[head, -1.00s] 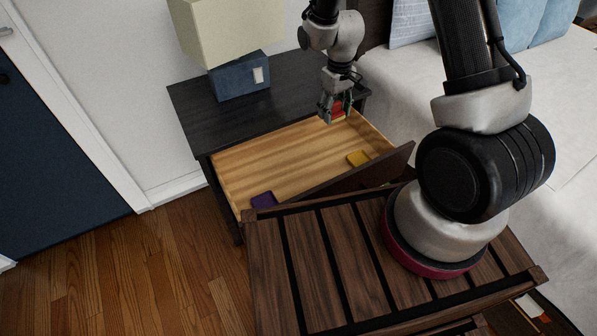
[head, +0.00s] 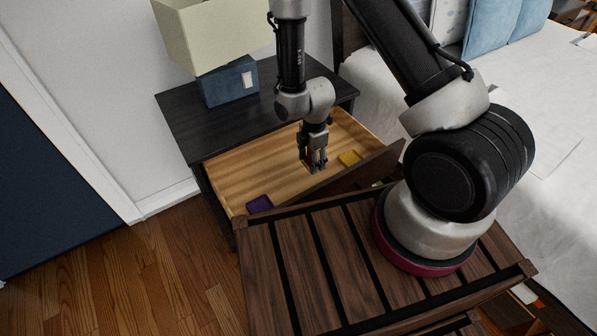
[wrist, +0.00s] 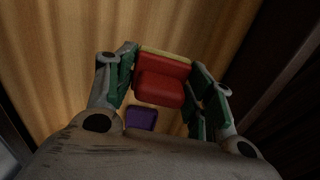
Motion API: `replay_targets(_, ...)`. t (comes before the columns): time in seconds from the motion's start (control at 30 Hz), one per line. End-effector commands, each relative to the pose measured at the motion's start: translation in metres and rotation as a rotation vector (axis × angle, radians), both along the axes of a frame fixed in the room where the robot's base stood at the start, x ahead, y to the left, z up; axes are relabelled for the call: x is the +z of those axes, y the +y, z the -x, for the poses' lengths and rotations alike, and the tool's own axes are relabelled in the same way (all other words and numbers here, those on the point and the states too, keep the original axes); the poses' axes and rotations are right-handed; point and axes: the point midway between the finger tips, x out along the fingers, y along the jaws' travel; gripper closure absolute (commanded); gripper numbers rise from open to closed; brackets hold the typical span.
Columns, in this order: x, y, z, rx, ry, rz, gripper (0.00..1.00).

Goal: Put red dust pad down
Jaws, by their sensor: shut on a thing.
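The red dust pad (wrist: 160,82) is between the fingers of my gripper (wrist: 162,88) in the wrist view. My gripper is shut on it. In the head view my gripper (head: 314,165) points down over the open drawer (head: 240,172), near the drawer's front side. The pad is mostly hidden by the fingers there. Light wood of the drawer floor shows below the pad in the wrist view; I cannot tell how high the pad is above it.
The dark nightstand top (head: 190,120) carries a lamp with a blue base (head: 228,82).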

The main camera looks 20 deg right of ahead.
Motion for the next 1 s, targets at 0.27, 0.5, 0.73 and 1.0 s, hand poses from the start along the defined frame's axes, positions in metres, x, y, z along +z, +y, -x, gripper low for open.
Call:
replay_targets(0.27, -0.048, 0.000, 0.002, 0.062, 0.002, 0.001, 0.73)
replay_targets(0.5, -0.077, 0.000, 0.002, 0.060, 0.001, 0.000, 0.73)
replay_targets(0.73, -0.105, 0.001, 0.001, 0.059, -0.001, 0.000, 0.73)
replay_targets(1.0, -0.106, 0.001, 0.001, 0.058, -0.001, 0.000, 0.73)
